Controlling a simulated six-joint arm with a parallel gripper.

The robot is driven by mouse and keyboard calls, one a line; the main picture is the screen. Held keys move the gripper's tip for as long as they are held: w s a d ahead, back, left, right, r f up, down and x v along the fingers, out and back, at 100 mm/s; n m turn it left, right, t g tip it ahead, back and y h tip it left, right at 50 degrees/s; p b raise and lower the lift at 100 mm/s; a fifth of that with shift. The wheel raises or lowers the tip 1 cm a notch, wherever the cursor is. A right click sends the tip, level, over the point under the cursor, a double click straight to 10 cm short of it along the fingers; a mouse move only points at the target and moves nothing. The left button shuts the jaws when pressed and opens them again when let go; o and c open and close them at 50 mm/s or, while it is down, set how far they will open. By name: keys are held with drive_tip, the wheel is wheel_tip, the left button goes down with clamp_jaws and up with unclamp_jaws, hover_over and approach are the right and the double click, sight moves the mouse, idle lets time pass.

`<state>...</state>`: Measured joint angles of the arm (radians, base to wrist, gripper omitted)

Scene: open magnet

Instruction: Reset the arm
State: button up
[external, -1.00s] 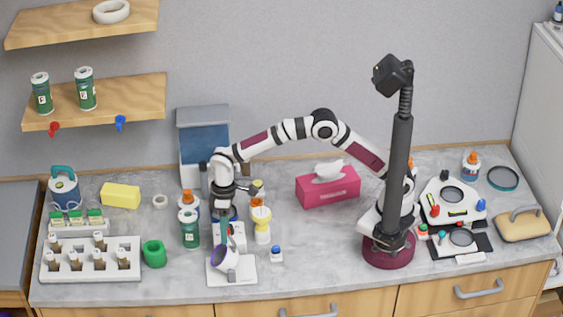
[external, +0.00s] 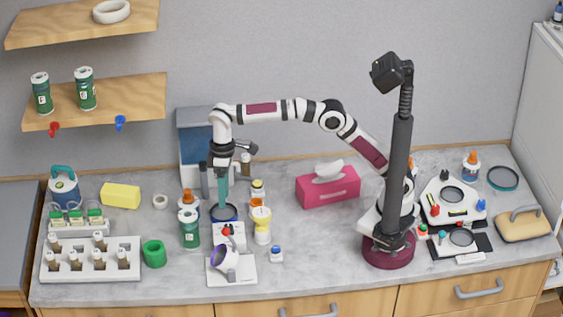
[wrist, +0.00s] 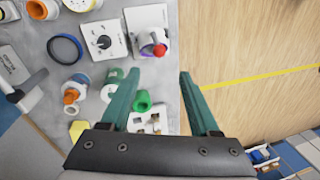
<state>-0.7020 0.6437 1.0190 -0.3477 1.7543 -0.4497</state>
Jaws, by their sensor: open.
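My gripper (external: 222,199) hangs above the bench left of centre, its teal fingers pointing down. In the wrist view its two fingers (wrist: 158,78) are spread wide with nothing between them. A purple and white cup-like piece (external: 224,257) sits tilted on a white plate (external: 243,277) at the bench front, below the gripper and apart from it. A red ball-shaped knob (external: 226,231) shows just behind that piece, and also in the wrist view (wrist: 160,50).
A green cup (external: 153,253) and a vial rack (external: 118,272) are left. A pink tissue box (external: 327,188) is right. Shelves (external: 98,100) are upper left.

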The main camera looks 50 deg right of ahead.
drive_tip(key=shift+w+d+r, duration=0.1)
drive_tip(key=shift+d+r, duration=0.05)
drive_tip(key=shift+r, duration=0.65)
drive_tip(key=shift+w+d+r, duration=0.1)
drive_tip(key=shift+d+r, duration=0.05)
drive_tip(key=shift+r, duration=0.65)
drive_tip(key=s+d+r+m, duration=0.25)
drive_tip(key=d+m, duration=0.25)
drive_tip(key=d, duration=1.1)
drive_tip(key=s+d+f+m, duration=0.3)
drive_tip(key=s+d+f, duration=0.2)
drive_tip(key=s, duration=0.5)
drive_tip(key=s+d+f+m+t, duration=0.1)
drive_tip(key=s+d+f+m, duration=0.3)
drive_tip(key=s+d, duration=0.5)
drive_tip(key=shift+s+d+f, duration=0.4)
drive_tip(key=shift+d+f, duration=0.1)
drive_tip(key=shift+f, duration=0.2)
